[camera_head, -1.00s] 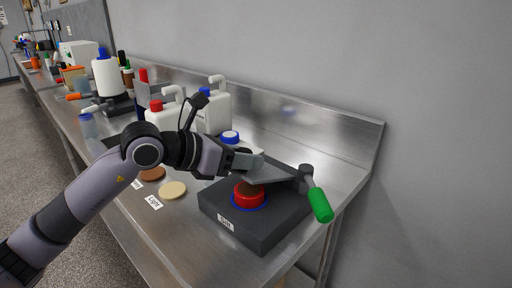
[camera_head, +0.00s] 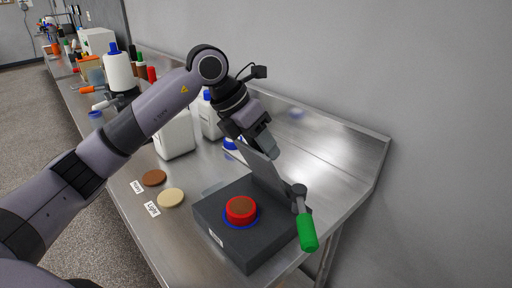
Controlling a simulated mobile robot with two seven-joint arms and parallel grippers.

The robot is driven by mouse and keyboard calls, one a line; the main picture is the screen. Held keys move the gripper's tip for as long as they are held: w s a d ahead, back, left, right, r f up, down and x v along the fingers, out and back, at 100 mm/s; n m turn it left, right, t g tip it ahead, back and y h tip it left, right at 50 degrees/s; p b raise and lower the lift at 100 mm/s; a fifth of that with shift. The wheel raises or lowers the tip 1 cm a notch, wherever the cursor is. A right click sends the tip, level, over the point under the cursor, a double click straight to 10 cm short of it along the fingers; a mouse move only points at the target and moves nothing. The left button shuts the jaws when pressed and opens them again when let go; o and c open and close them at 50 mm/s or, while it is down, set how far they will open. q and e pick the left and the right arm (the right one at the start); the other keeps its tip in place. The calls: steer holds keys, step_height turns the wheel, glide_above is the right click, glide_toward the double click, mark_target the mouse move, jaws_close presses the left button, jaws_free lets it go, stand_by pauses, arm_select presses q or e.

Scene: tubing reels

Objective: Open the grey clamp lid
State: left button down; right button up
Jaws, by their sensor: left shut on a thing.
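The grey clamp lid (camera_head: 262,166) stands raised at a steep tilt at the back of the dark clamp base (camera_head: 228,251). My left gripper (camera_head: 265,148) is shut on the lid's upper free edge. A red ring (camera_head: 241,217) with a brown disc inside (camera_head: 242,205) sits uncovered on top of the base, with a blue rim around it. A lever with a green handle (camera_head: 307,232) hangs at the base's right side. My right gripper is not in view.
A brown disc (camera_head: 154,177) and a tan disc (camera_head: 171,198) lie left of the base, each by a label. White jugs (camera_head: 174,138) and bottles stand behind my left arm. The steel bench (camera_head: 338,173) is clear at the back right.

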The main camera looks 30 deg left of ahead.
arm_select(q)
steer(key=shift+w+d+r+g, duration=0.15)
steer(key=shift+w+d+g, duration=0.1)
steer(key=shift+w+g, duration=0.5)
steer(key=c, duration=0.8)
jaws_free()
steer(key=shift+b+v, duration=0.45)
steer(key=shift+v, duration=3.05)
steer(key=shift+d, duration=0.15)
